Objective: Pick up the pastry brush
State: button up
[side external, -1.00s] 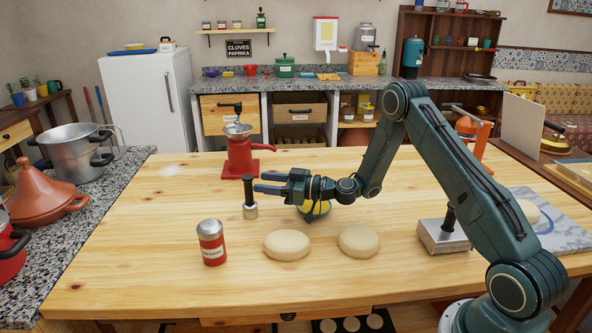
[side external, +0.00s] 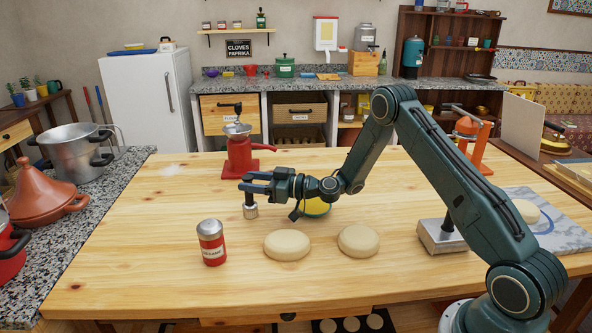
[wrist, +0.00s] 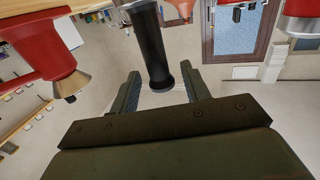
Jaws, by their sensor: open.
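An upright black-handled tool with a silver lower end (side external: 250,211) stands on the wooden table; I take it for the pastry brush, though no bristles show. My gripper (side external: 245,182) is open and level at the height of its handle, with the fingers reaching left past it. In the wrist view the black handle (wrist: 153,45) stands between the two spread fingers (wrist: 160,72), with a gap on each side. In the side view the fingers hide most of the handle.
A red grinder (side external: 240,158) stands close behind the gripper. A red shaker (side external: 211,243) and two dough rounds (side external: 287,245) (side external: 358,240) are in front. A yellow thing (side external: 318,207) is partly behind the wrist. The table's left part is clear.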

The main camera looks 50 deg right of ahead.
aim_at(244, 204)
jog(key=shift+x, duration=1.7)
grip_shut()
